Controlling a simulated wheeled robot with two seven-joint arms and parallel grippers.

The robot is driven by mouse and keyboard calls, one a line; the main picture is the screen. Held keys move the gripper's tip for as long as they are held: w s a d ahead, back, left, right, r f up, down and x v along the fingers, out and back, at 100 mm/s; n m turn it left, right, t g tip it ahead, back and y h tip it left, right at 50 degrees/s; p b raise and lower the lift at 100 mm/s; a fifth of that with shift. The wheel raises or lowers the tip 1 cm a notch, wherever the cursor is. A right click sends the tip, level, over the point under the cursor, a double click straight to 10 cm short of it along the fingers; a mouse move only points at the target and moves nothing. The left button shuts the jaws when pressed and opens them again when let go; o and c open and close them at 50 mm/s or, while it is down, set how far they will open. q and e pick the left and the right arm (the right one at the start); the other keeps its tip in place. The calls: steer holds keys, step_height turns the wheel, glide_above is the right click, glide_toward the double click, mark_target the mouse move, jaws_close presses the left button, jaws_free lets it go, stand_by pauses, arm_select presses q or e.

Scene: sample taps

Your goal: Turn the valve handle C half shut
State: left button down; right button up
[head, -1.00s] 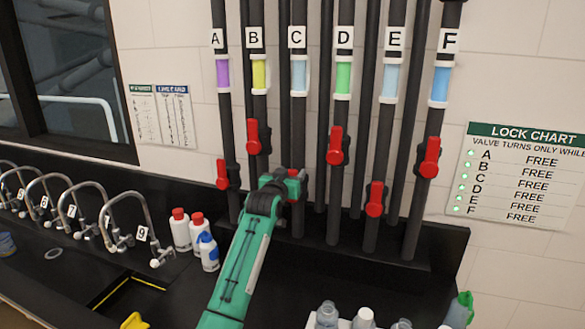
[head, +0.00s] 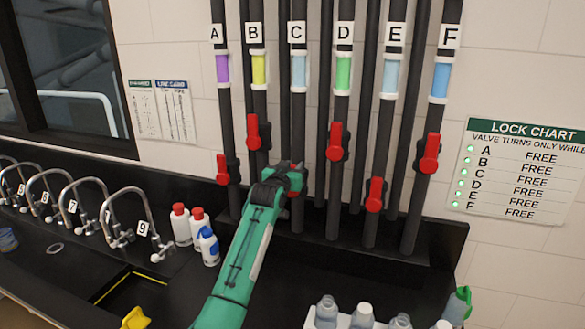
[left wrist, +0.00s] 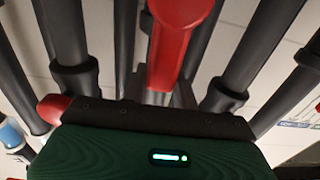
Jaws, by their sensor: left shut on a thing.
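Pipe C, under the label C (head: 298,33) and a pale blue sight band (head: 299,72), runs down behind my left gripper (head: 284,180). Valve handle C is red and is almost wholly hidden by that gripper in the head view. In the left wrist view a red handle (left wrist: 178,45) runs down from the top middle to the dark jaws of my left gripper (left wrist: 160,115). My left gripper is shut on valve handle C. The handle's exact angle is hard to tell. My right gripper is not in view.
Red handle B (head: 258,132) and handle D (head: 335,141) stand close on either side. Handles A (head: 222,169), E (head: 375,194) and F (head: 429,153) are farther off. The lock chart (head: 520,172) reads FREE for every valve. Bottles (head: 181,226) stand left of the pipes.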

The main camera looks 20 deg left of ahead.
arm_select(q)
steer(key=shift+a, duration=0.1)
steer(key=a+f+n, duration=0.2)
steer(key=a+n, duration=0.3)
steer(key=n, duration=0.4)
steer(key=shift+a+f+b, duration=0.15)
steer(key=shift+a+b, duration=0.15)
steer(key=shift+b, duration=0.15)
steer(key=shift+w, duration=0.1)
steer(key=c, duration=1.1)
jaws_free()
